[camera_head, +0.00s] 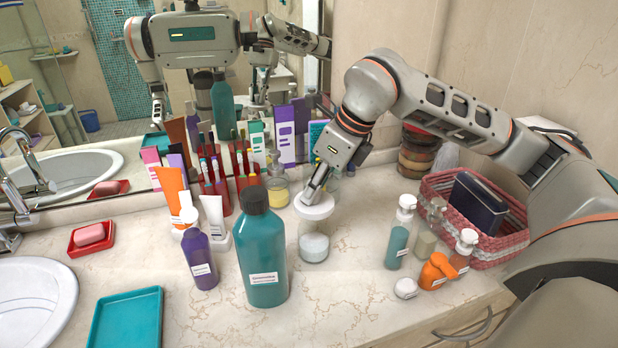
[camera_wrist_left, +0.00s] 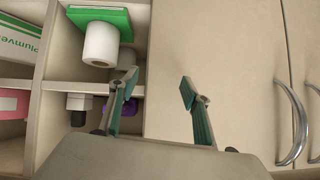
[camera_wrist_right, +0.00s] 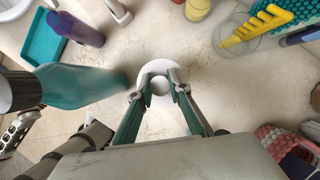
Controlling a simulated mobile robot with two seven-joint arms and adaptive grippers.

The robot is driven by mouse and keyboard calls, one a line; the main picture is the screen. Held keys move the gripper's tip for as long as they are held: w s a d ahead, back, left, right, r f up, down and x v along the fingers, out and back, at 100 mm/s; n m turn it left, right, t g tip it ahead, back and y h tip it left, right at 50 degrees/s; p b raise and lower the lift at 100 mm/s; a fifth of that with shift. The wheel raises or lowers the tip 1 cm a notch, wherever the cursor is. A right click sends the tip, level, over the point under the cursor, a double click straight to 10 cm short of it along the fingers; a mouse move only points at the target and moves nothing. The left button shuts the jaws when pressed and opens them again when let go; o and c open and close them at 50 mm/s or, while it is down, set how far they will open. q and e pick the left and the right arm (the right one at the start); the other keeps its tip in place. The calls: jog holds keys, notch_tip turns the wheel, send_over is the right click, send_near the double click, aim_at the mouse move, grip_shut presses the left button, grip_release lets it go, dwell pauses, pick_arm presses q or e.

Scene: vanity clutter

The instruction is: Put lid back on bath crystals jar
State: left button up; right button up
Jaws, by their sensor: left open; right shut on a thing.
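The bath crystals jar (camera_head: 314,246) is a clear glass jar with pale contents, standing on the counter right of the large teal bottle. My right gripper (camera_head: 316,192) is shut on the lid's knob from above. In the right wrist view the lid (camera_wrist_right: 158,72) lies between the fingertips of the right gripper (camera_wrist_right: 159,84) and hides the jar. My left gripper (camera_wrist_left: 152,92) is open and empty, in front of cabinet shelves below the counter.
A large teal bottle (camera_head: 262,255) stands close left of the jar, with a purple bottle (camera_head: 199,259) beyond it. A yellow-filled jar (camera_head: 277,186) and toothbrushes stand behind. Small bottles and a pink basket (camera_head: 507,217) are at right. The counter just right of the jar is clear.

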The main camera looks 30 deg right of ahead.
aim_at(320, 204)
jog(key=shift+d, duration=0.1)
jog(key=shift+s+f+b, duration=0.1)
jog(key=shift+f+b, duration=1.1)
jog(key=shift+f, duration=0.1)
jog(key=shift+f+b, duration=0.9)
jog(key=shift+f, duration=0.2)
jog(key=shift+f+b, duration=0.5)
jog(key=shift+f, duration=0.25)
pick_arm(q)
jog(key=f, duration=0.1)
jog(key=d+f, duration=0.1)
jog(key=w+f, duration=0.1)
jog(key=shift+d+f+h, duration=0.15)
jog(key=shift+d+h, duration=0.15)
jog(key=shift+w+r, duration=0.15)
jog(key=shift+r, duration=0.2)
jog(key=shift+f, duration=0.1)
pick_arm(e)
jog(key=shift+f, duration=0.1)
